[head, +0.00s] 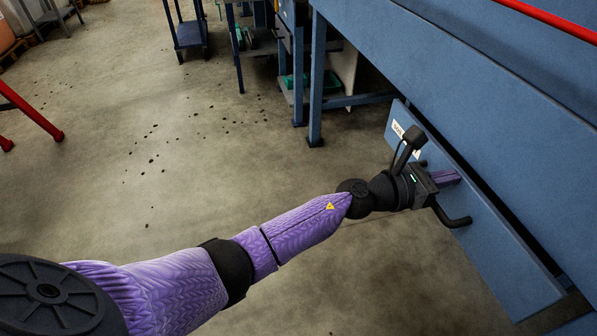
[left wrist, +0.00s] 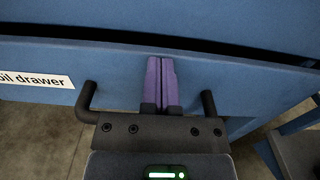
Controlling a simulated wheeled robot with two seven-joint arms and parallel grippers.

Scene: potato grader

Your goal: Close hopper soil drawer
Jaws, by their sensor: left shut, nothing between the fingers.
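The soil drawer (head: 500,254) is a long blue panel low on the blue machine, at the right of the head view. It also fills the middle of the left wrist view (left wrist: 115,72), with a white label ending in "oil drawer" (left wrist: 35,79). A dark gap runs along its upper edge. Its black bar handle (head: 456,220) shows on both sides of my gripper; the middle is hidden behind the gripper body. My left gripper (head: 452,178) is shut and empty. Its purple fingers (left wrist: 161,68) point at the drawer front between the handle's ends; whether they touch it I cannot tell.
The blue machine body (head: 480,95) overhangs the drawer. A blue leg (head: 316,85) stands beyond the drawer's far end. A blue cart (head: 188,35) and red legs (head: 35,118) stand farther off. The concrete floor (head: 100,180) is open, with scattered dark clods.

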